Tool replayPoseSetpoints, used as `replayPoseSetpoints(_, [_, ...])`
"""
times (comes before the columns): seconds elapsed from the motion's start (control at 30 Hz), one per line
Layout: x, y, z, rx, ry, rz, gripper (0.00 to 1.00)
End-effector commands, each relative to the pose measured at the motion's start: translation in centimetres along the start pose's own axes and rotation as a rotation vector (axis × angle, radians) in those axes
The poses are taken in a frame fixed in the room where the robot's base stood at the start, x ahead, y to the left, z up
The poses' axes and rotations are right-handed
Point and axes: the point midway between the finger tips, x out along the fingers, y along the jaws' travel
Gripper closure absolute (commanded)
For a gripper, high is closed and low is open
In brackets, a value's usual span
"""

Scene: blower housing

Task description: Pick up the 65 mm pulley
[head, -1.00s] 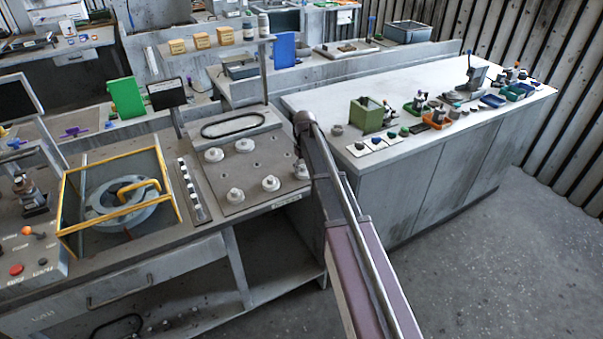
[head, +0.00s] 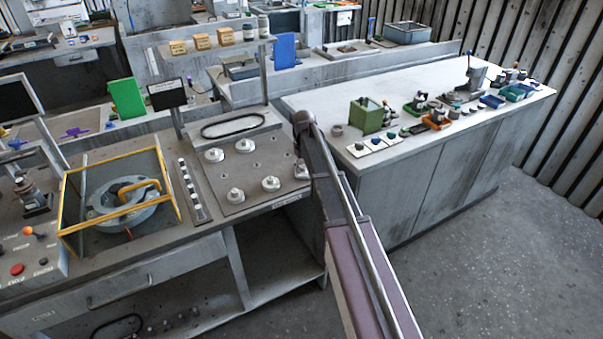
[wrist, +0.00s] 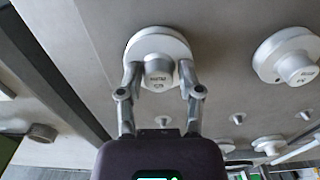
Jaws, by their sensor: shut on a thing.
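In the wrist view my gripper (wrist: 158,82) is shut on a pale pulley (wrist: 155,42), with one finger on each side of its raised round hub. Dark lettering on the hub is too small to read, so I cannot confirm the 65 mm size. I cannot tell whether the pulley touches the board or is just clear of it. In the head view my arm comes down at the right end of the pulley board (head: 250,168), and my gripper is mostly hidden there.
Several other pale pulleys sit on the board, including one at front left (head: 236,195) and one nearby in the wrist view (wrist: 288,55). A black belt (head: 233,125) lies behind them. A yellow-framed housing (head: 120,200) stands left. A white-topped bench (head: 420,90) stands right.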

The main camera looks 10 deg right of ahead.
Motion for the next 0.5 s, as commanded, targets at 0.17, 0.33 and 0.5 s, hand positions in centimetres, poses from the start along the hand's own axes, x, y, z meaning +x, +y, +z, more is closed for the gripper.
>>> replayPoseSetpoints(0.17, [0.2, 0.1, 0.1, 0.001, -0.003, 0.003, 0.88])
replayPoseSetpoints(0.33, [-0.2, 0.1, 0.2, 0.001, -0.004, 0.003, 0.94])
replayPoseSetpoints(0.5, [-0.8, 0.1, 0.1, 0.001, -0.002, 0.003, 1.00])
